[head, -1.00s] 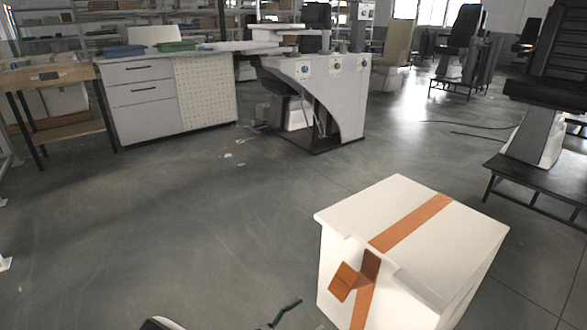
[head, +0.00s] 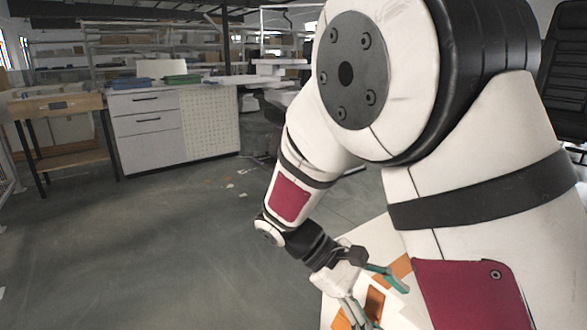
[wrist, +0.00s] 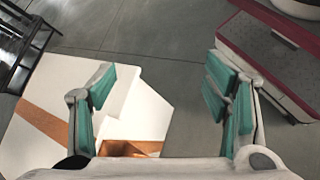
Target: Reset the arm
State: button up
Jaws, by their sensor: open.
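My arm rises across the right half of the head view, its joints bent, with my gripper (head: 380,294) hanging low at its end. The wrist view shows the teal-padded fingers of my gripper (wrist: 165,100) spread wide with nothing between the pads. A white box with orange tape (head: 330,308) stands on the floor behind and below the gripper, mostly hidden by my arm in the head view. In the wrist view the box (wrist: 62,85) lies below the fingers, toward the left. I cannot tell whether the gripper touches it.
A white drawer cabinet (head: 147,128) and a wooden table (head: 55,104) stand at the back left. Shelves line the far wall. The grey floor (head: 150,240) at left is clear apart from small scraps. A black-framed stand (wrist: 22,45) is beyond the box in the wrist view.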

jog(key=s+d+r+m+y, duration=0.2)
jog(key=s+r+y, duration=0.15)
jog(key=s, duration=0.25)
jog(key=s+d+r+m+y, duration=0.3)
jog(key=s+r, duration=0.2)
jog(key=s+a+r+m+t+y, duration=0.15)
jog(key=s+m+t+y, duration=0.3)
jog(key=s, duration=0.85)
notch_tip(320, 180, up, 35)
jog(key=t+p, duration=0.3)
jog(key=p, duration=3.1)
jog(key=shift+r+t+h, duration=0.2)
jog(key=shift+t+h, duration=0.1)
jog(key=shift+t, duration=0.05)
jog(key=shift+w+n, duration=0.1)
jog(key=shift+n, duration=0.15)
